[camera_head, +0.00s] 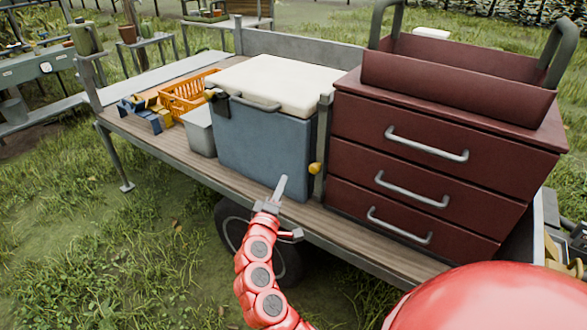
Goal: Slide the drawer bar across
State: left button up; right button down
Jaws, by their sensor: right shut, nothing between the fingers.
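A dark red chest of drawers (350,160) stands on the right part of a wagon bed, with three drawers stacked and all shut. Each drawer has a pale metal handle: top (427,146), middle (411,190), bottom (399,226). A narrow grey upright bar (323,140) stands at the chest's left edge, with a yellow knob (315,168) beside it. I cannot tell for sure that this is the drawer bar. My right gripper (283,182) is shut and empty, in front of the blue cooler, left of and a little below the knob, apart from it. My left gripper is not in view.
A blue cooler (262,145) with a white lid stands left of the bar. A grey bin (199,133), an orange crate (188,95) and small blue and yellow items lie farther left. The wagon's wooden edge (345,235) runs along the front; grass lies below.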

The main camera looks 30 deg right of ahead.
aim_at(318, 157)
jog(key=shift+s+d+r, duration=0.1)
jog(key=x, duration=1)
jog(key=s, duration=0.1)
jog(key=s+d+f, duration=0.1)
jog(key=shift+s+d+p, duration=0.1)
jog(key=shift+s+p, duration=0.25)
jog(key=shift+s+d+f, duration=0.1)
jog(key=shift+s+d, duration=0.05)
jog(key=shift+s, duration=0.3)
